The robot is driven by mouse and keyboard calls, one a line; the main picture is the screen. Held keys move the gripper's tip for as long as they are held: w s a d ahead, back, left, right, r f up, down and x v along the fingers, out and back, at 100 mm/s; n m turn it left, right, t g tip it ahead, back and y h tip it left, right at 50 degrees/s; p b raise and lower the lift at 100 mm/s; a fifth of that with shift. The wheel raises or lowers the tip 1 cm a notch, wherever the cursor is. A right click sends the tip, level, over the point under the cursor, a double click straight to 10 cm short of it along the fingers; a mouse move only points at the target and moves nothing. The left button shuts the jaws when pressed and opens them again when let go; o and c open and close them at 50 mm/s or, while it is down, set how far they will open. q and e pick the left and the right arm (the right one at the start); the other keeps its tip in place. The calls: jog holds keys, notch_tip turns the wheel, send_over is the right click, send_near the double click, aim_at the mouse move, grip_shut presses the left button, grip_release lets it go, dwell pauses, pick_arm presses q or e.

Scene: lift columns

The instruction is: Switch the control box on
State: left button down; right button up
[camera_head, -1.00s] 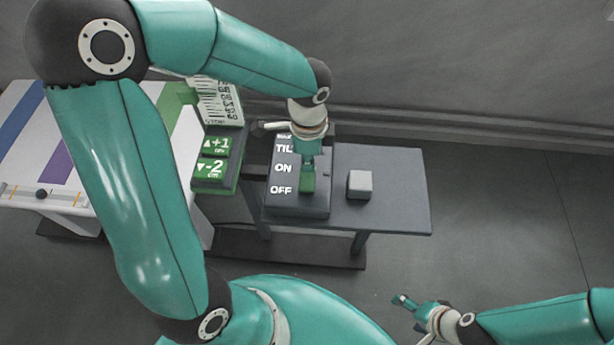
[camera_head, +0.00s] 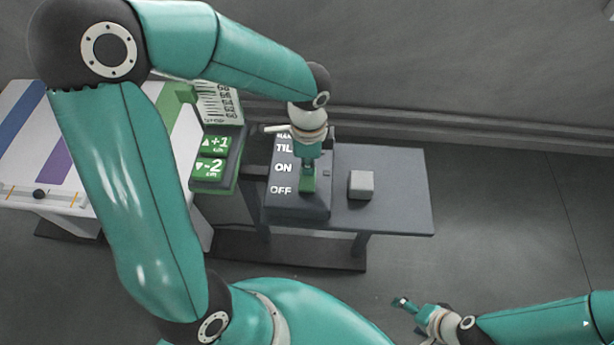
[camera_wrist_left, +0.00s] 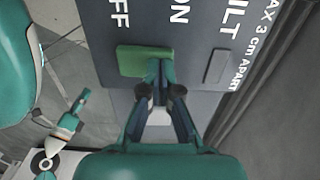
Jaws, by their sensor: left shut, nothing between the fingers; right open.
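The control box (camera_head: 281,208) is dark grey with white words such as ON and OFF, and stands on a small grey table. Its green switch (camera_head: 308,184) shows just below my left gripper (camera_head: 309,172). In the left wrist view the green switch (camera_wrist_left: 140,62) lies beside the words OFF and ON. The shut, empty fingertips of my left gripper (camera_wrist_left: 160,66) are at the switch's edge on the ON side; I cannot tell whether they touch it. My right gripper (camera_head: 402,302) is open and empty at the lower right, away from the box.
A light grey cube (camera_head: 361,185) sits on the grey table (camera_head: 400,205), right of the box. A green +1/-2 button panel (camera_head: 212,187) and a number scale (camera_head: 217,103) stand left of the box. A white table with coloured stripes (camera_head: 20,170) is further left.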

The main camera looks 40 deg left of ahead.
pick_arm(q)
jog(key=shift+f, duration=0.2)
jog(key=shift+r, duration=0.1)
notch_tip(320, 180, up, 7)
jog(key=p, duration=0.5)
jog(key=shift+p, duration=0.4)
dwell(0.3)
